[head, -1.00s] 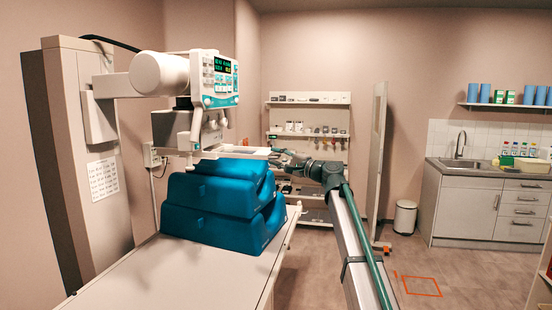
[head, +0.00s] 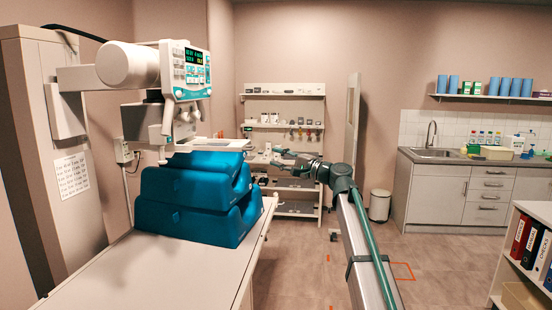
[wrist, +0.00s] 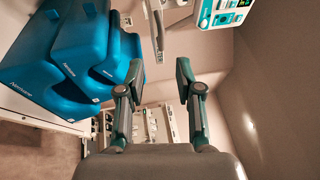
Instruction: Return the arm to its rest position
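My gripper (wrist: 158,80) shows in the wrist view with its two fingers apart and nothing between them. In the head view my gripper (head: 280,156) is small, at the end of my arm, right of the blue cushions and in front of the shelf unit. My arm (head: 366,245) reaches from the lower right toward the back middle. The stacked blue cushions (head: 190,195) lie on the white table (head: 150,270); they also show at the left of the wrist view (wrist: 75,55). The gripper appears apart from them.
The scanner head with its control panel (head: 186,70) hangs over the cushions, beside a tall column (head: 60,150). A shelf unit (head: 284,105), an open door (head: 352,125) and a bin (head: 380,205) stand behind. A binder shelf (head: 520,255) is at right. Floor between is clear.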

